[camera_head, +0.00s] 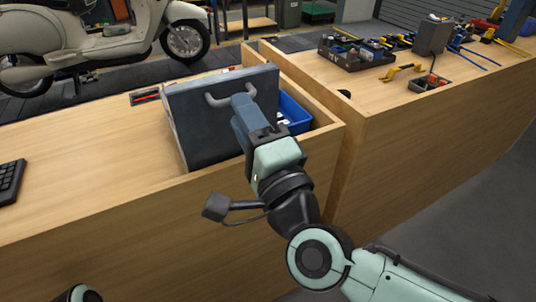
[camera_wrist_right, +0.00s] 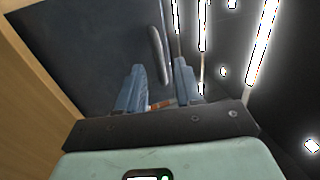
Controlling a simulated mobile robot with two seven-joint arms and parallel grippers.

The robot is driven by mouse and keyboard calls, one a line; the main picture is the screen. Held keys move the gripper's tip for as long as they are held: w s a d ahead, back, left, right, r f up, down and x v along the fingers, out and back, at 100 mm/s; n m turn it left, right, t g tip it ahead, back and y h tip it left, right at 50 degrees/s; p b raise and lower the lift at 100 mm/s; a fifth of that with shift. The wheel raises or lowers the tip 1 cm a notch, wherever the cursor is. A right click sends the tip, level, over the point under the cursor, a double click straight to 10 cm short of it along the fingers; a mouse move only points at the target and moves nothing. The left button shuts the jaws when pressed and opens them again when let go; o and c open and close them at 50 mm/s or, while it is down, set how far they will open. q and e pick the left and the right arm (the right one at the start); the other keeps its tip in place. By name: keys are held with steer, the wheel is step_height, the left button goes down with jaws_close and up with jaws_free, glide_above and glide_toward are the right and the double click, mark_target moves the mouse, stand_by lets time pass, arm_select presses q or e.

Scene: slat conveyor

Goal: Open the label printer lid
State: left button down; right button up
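The label printer's lid (camera_head: 205,130) is a dark grey-blue panel with a pale curved handle (camera_head: 214,100), standing steeply upright on the wooden bench in the head view. My right gripper (camera_head: 243,103) is in front of the panel's upper part, by the handle's right end, and hides part of it. In the right wrist view the two blue fingers (camera_wrist_right: 159,68) are apart with a gap between them. The handle (camera_wrist_right: 157,52) shows just beyond the fingertips, and I see no grip on it. My left gripper is out of view.
A blue bin (camera_head: 295,113) stands right behind the panel, near the bench's raised wooden edge (camera_head: 335,130). A keyboard (camera_head: 10,182) lies at the left. The bench top between keyboard and panel is clear. A second bench (camera_head: 400,100) at the right holds tools and trays.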

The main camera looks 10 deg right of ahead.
steer(key=v, duration=1)
steer(key=shift+s, duration=0.25)
steer(key=shift+f, duration=0.1)
